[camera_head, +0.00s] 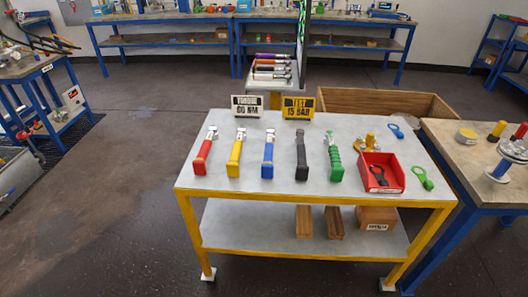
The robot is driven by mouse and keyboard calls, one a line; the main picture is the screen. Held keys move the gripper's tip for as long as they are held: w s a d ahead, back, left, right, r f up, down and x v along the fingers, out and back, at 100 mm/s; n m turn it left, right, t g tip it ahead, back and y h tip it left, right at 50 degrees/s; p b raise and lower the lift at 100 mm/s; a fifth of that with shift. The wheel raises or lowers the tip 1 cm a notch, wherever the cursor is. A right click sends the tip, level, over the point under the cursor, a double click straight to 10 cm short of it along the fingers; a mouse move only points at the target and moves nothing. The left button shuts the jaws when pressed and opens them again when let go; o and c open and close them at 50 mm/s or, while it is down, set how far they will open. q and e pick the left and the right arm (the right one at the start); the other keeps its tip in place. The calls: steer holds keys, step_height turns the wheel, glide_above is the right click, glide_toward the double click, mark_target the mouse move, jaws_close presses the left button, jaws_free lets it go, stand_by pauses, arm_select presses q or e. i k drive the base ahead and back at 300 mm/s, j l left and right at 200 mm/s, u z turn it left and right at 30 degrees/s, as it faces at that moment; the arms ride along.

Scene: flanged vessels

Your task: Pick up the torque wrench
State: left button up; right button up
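A row of several wrench-like tools lies on the grey-topped yellow table (218,179). From left to right their handles are red (201,158), yellow (234,158), blue (268,160), black (302,161) and green (335,163). The heads are metallic on at least the three left ones and point to the back; the green handle is ribbed. I cannot tell from this view which one is the torque wrench. A white sign (245,106) reading "TORQUE 60 NM" stands behind the row. Neither of my grippers is in view.
A yellow "TEST 15 BAR" sign (298,107) stands beside the white one. A red bin (394,187) with a dark tool sits right of the row, near green (422,179) and blue (397,131) tools. A wooden crate (420,103) and workbench (450,135) border the table's right side.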

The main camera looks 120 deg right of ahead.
mark_target(267, 167)
steer(key=z, duration=4)
steer(key=i+j, duration=0.1)
steer(key=j, duration=0.2)
steer(key=i+j, duration=0.1)
steer(key=j, duration=0.25)
